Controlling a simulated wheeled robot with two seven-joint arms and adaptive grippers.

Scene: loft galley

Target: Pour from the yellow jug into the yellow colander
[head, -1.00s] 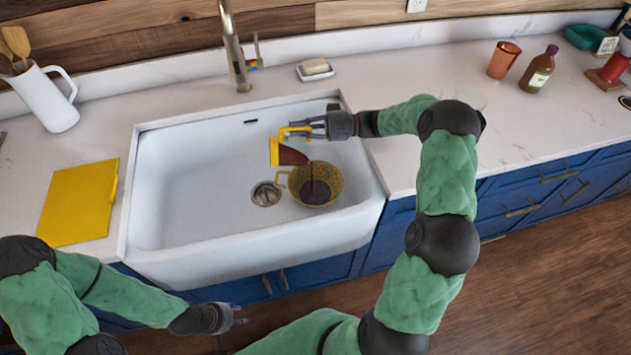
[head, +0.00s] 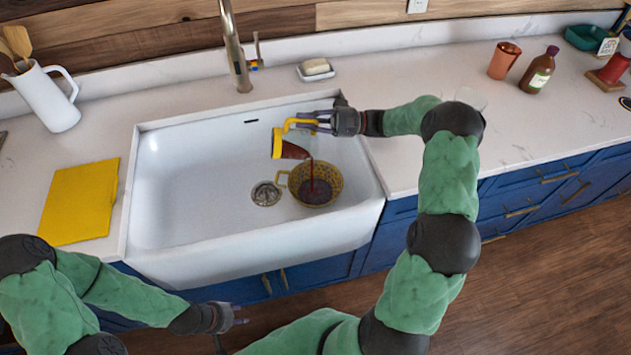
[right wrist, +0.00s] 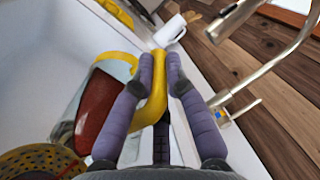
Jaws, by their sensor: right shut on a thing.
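The yellow jug (head: 278,144), with a clear body and dark red liquid inside, is tilted above the sink. My right gripper (head: 303,123) is shut on its yellow handle; the right wrist view shows the fingers (right wrist: 163,75) around the handle and the jug's red liquid (right wrist: 98,110). A thin dark red stream falls from the jug into the yellow colander (head: 334,183). The colander stands in the sink, right of the drain, with dark red liquid inside; part of it shows in the right wrist view (right wrist: 40,160). My left gripper (head: 238,315) is empty in front of the cabinets; its opening is unclear.
The white sink (head: 190,170) surrounds the colander, with free room to its left. The faucet (head: 236,55) rises behind. A yellow board (head: 80,203) and white utensil pitcher (head: 45,98) are left; a soap dish (head: 316,72), copper cup (head: 503,60) and brown bottle (head: 538,72) are right.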

